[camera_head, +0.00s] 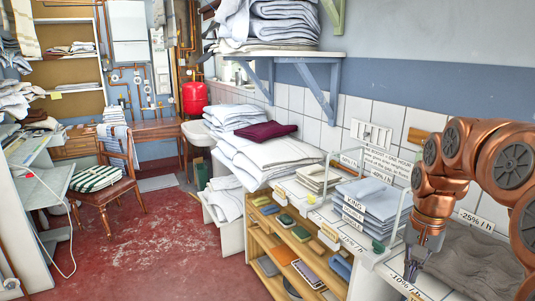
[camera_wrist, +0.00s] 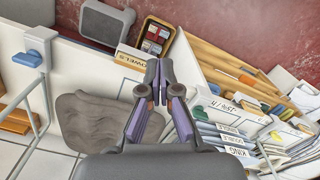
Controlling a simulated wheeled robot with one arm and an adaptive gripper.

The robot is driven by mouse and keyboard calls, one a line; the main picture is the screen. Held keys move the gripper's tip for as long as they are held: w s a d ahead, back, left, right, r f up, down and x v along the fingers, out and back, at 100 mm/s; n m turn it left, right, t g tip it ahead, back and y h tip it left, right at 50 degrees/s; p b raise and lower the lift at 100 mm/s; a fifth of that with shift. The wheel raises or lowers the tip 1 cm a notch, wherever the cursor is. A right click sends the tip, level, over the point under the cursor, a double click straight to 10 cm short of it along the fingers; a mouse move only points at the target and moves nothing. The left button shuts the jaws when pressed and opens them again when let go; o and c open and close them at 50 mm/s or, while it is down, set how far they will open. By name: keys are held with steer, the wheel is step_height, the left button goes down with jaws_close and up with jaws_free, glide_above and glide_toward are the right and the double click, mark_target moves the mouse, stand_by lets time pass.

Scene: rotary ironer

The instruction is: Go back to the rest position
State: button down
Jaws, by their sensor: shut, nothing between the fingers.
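My gripper (camera_head: 411,272) hangs pointing down from my copper-coloured arm at the right of the head view, over the white counter (camera_head: 432,284). It is in front of the stack of blue-grey linen and left of a crumpled grey-brown cloth. In the wrist view the two purple-grey fingers (camera_wrist: 157,72) come together at their tips with nothing held. The crumpled cloth (camera_head: 470,262) lies on the counter; it also shows beneath and left of the fingers in the wrist view (camera_wrist: 88,125).
Folded linen labelled KING (camera_head: 368,205) stands in a wire rack beside my arm. A wooden shelf unit (camera_head: 262,243) holds coloured items below. A wall shelf (camera_head: 270,50) carries piled linen. A chair (camera_head: 105,185) stands at left; the red floor (camera_head: 150,245) between is free.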

steer(key=s+a+f+n, duration=0.2)
steer(key=s+a, duration=0.3)
steer(key=s, duration=0.3)
steer(key=s+a+f+n+g+p, duration=0.1)
steer(key=s+a+n, duration=0.2)
steer(key=s+a, duration=0.2)
steer(key=s+a+f+n, duration=0.2)
steer(key=s+a, duration=0.3)
steer(key=s, duration=0.6)
steer(key=shift+s+f+g+p, duration=0.25)
steer(key=shift+f+g+p, duration=0.05)
steer(key=shift+p, duration=0.1)
steer(key=shift+a, duration=0.1)
